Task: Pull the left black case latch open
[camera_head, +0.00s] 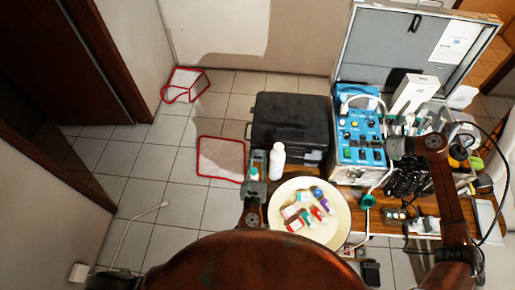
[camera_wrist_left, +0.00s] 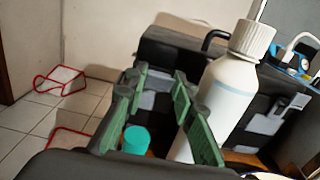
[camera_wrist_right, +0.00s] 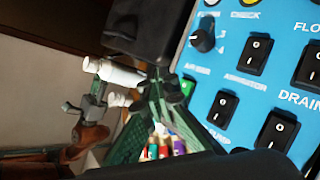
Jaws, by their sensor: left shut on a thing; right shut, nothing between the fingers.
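The black case (camera_head: 290,118) stands shut on the table, left of the blue unit. Its left latch (camera_wrist_left: 160,84) is a grey piece on the front face, partly hidden by my fingers in the left wrist view. My left gripper (camera_head: 255,160) is at the case's front left; it also shows in the left wrist view (camera_wrist_left: 162,76), its fingertips closed on the left latch. The right latch (camera_wrist_left: 294,103) shows farther right on the front. My right gripper (camera_head: 394,147) is shut and empty before the blue unit; its fingertips show in the right wrist view (camera_wrist_right: 163,82).
A white bottle (camera_head: 277,162) stands just right of my left gripper, close to its finger. A round cream tray (camera_head: 335,232) with several small bottles is in front. The blue control unit (camera_head: 360,132) is right of the case. Red-edged floor objects (camera_head: 221,158) lie left.

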